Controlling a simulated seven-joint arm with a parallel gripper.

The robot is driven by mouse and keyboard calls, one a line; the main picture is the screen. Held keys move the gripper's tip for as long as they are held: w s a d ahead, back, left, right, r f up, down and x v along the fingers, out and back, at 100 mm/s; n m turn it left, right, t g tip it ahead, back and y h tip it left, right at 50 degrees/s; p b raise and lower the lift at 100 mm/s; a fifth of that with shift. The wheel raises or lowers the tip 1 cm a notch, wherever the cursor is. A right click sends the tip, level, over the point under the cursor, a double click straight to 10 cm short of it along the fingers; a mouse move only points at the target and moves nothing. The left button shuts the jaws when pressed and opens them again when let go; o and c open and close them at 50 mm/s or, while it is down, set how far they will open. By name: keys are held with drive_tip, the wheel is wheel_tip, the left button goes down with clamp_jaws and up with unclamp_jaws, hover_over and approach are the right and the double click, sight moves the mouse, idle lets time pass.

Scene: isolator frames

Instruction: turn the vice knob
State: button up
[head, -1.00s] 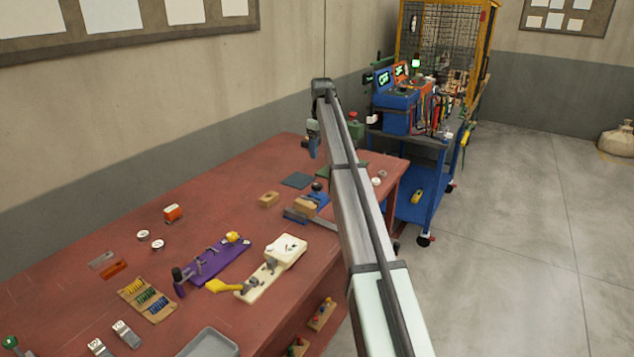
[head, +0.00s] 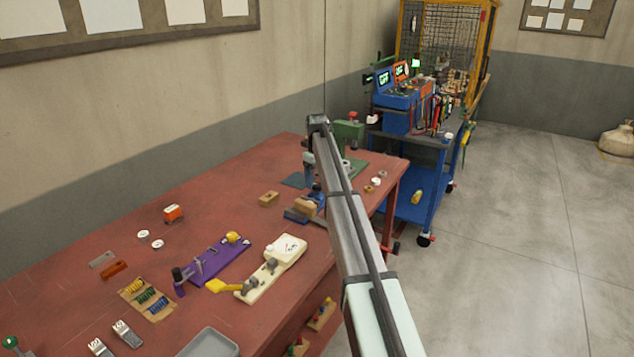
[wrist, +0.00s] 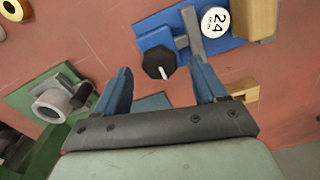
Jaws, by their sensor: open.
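The vice is blue with a grey jaw bar; its body (wrist: 187,28) shows at the top of the wrist view, and in the head view the vice (head: 298,215) is partly hidden behind my arm. Its black, many-sided knob (wrist: 157,60) bears a white line and faces the wrist camera. A white round dial marked 24 (wrist: 215,22) sits on the vice. My gripper (wrist: 162,72) is open, with its blue fingers spread to either side of the knob and the knob just beyond the fingertips.
A wooden block (wrist: 256,18) sits at the vice's right in the wrist view. A green device with a grey-white cylinder (wrist: 50,103) stands at left. A purple fixture (head: 222,262) and cream fixture (head: 284,250) lie on the red bench (head: 200,195).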

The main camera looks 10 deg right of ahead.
drive_tip(key=shift+f, duration=0.75)
drive_tip(key=c, duration=1.1)
drive_tip(key=shift+o, duration=0.2)
drive_tip(key=m, duration=0.8)
drive_tip(key=shift+m, duration=0.3)
drive_tip(key=m, duration=0.4)
drive_tip(key=shift+d, duration=0.1)
drive_tip(key=shift+m, duration=2)
